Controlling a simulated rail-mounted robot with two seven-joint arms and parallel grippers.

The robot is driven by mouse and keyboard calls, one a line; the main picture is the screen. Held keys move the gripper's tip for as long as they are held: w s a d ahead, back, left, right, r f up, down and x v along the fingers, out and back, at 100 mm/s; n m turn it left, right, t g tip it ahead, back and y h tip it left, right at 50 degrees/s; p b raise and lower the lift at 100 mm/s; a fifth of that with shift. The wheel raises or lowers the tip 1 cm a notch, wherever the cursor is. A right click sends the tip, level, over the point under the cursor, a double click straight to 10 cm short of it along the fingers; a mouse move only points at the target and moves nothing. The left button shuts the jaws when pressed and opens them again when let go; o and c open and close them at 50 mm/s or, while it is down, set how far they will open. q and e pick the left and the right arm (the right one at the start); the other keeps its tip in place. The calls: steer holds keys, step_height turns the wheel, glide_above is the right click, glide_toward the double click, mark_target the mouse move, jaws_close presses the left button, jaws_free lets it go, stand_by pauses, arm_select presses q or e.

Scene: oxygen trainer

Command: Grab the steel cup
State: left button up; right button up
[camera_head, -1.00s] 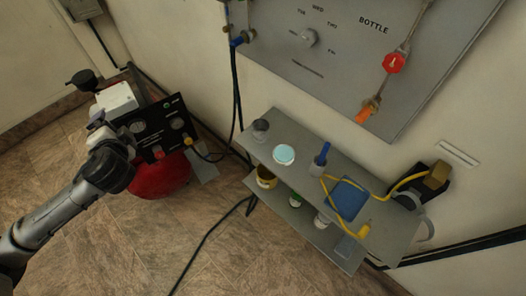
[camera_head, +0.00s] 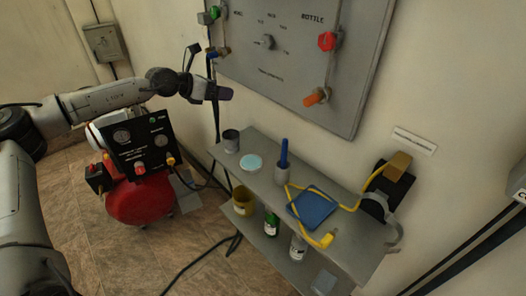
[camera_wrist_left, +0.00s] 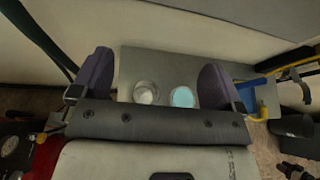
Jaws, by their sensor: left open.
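The steel cup (camera_head: 231,142) is a small grey metal cup standing upright at the left end of the grey shelf's top board (camera_head: 262,190). In the left wrist view the cup (camera_wrist_left: 145,93) shows from above, between my two finger pads and beyond them. My left gripper (camera_head: 222,93) is in the air above the cup, apart from it. Its purple-grey fingers are spread wide in the left wrist view (camera_wrist_left: 156,76), with nothing held. My right gripper does not show.
A pale blue round lid or dish (camera_head: 251,163) sits close beside the cup. A blue-handled tool in a holder (camera_head: 283,165) and a blue pad (camera_head: 312,207) with a yellow hose stand further right. The bottle panel (camera_head: 300,60) rises behind. A red compressor (camera_head: 140,202) stands at left.

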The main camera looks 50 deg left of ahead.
arm_select(q)
step_height(320, 180, down, 4)
steer(key=s+m+g, duration=0.2)
steer(key=g, duration=0.5)
glide_toward(231, 138)
steer(key=shift+w+d+f+m+b, duration=0.15)
steer(key=shift+w+d+f+b, duration=0.1)
steer(key=shift+d+f, duration=0.35)
steer(key=shift+w+d+f+m+b, duration=0.15)
steer(key=shift+w+d+f+b, duration=0.05)
steer(key=shift+d+f, duration=0.35)
steer(key=b+x, duration=0.1)
steer(key=x, duration=0.1)
steer(key=b+x, duration=0.1)
steer(key=x, duration=0.1)
steer(key=shift+w+d, duration=0.1)
steer(key=shift+d, duration=0.15)
steer(key=shift+w+f, duration=0.35)
steer(key=shift+f, duration=0.1)
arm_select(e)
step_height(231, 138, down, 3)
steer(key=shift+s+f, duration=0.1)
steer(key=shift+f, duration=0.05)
arm_select(q)
steer(key=c, duration=1)
